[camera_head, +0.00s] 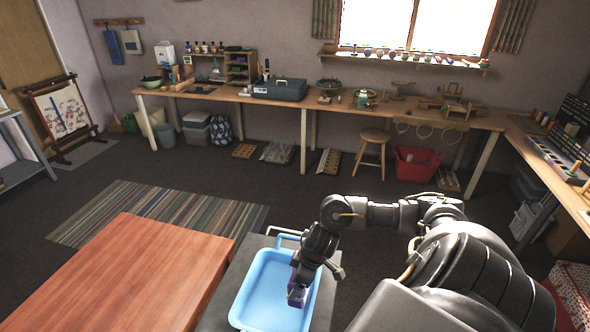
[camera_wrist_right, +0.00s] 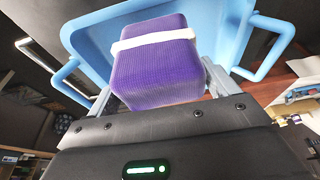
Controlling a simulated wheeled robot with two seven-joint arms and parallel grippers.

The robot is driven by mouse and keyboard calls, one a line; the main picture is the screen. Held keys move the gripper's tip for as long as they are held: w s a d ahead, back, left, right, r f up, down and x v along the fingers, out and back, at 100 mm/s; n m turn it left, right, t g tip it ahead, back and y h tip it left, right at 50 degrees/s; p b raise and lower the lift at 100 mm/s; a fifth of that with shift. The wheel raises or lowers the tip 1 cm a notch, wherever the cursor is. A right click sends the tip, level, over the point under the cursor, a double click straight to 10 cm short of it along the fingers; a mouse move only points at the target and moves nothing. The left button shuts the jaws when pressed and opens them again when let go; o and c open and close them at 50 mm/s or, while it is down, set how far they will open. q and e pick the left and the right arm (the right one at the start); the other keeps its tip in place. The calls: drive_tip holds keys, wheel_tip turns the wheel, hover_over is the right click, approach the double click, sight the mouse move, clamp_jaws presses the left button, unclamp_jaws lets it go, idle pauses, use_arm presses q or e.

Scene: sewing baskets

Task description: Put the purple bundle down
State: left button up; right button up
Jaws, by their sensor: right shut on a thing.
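The purple bundle (camera_head: 297,296), a block-like shape with a white band around it, is in my right gripper (camera_head: 301,284). In the right wrist view the bundle (camera_wrist_right: 158,75) sits between the two fingers, which are shut on it from both sides. It is over the blue tray (camera_head: 262,288), toward the tray's right side. The tray also shows behind the bundle in the right wrist view (camera_wrist_right: 88,42). I cannot tell whether the bundle touches the tray floor. The visible part of the tray is empty. My left gripper is not in view.
The tray stands on a grey cart (camera_head: 217,316) with a handle at its far end. A reddish wooden table (camera_head: 130,275) is close on the left. A striped rug (camera_head: 150,210) lies beyond it. A long workbench (camera_head: 215,92) and a stool (camera_head: 372,140) are along the back wall.

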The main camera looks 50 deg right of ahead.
drive_tip(key=shift+w+a+f, duration=0.15)
drive_tip(key=shift+w+f, duration=0.3)
drive_tip(key=shift+f, duration=0.2)
drive_tip(key=x, duration=0.3)
drive_tip(key=shift+s+d+f, duration=0.2)
drive_tip(key=shift+s+d, duration=0.05)
drive_tip(key=o, duration=0.8)
drive_tip(key=shift+f, duration=0.1)
drive_tip(key=shift+o, duration=0.2)
drive_tip(key=v, duration=1.2)
